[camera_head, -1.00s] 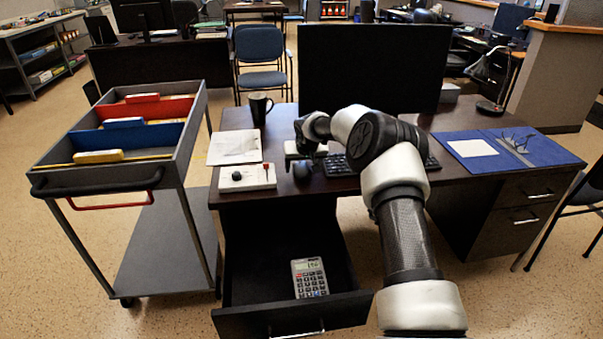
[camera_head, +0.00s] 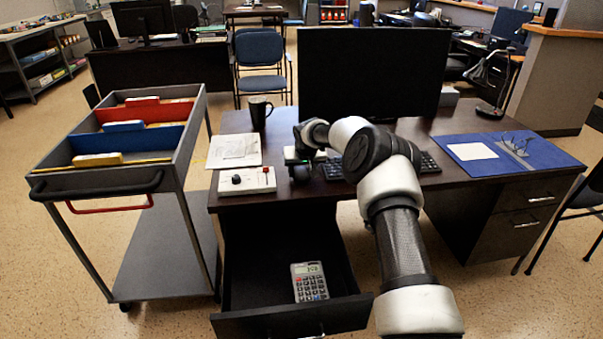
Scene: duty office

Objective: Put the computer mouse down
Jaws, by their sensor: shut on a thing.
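My gripper (camera_head: 298,160) is at the left side of the dark desk (camera_head: 283,124), low over or at the desk top. It is shut on the computer mouse (camera_head: 301,173), a small dark rounded shape below the gripper. I cannot tell whether the mouse touches the desk. My arm hides part of the black keyboard (camera_head: 429,162) just right of the mouse.
A white control box (camera_head: 247,180) and a paper sheet (camera_head: 234,150) lie left of the gripper, with a dark mug (camera_head: 259,112) behind. A monitor (camera_head: 372,70) stands at the back. Below, the open drawer (camera_head: 245,290) holds a calculator (camera_head: 309,281). A folder cart (camera_head: 183,160) stands left.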

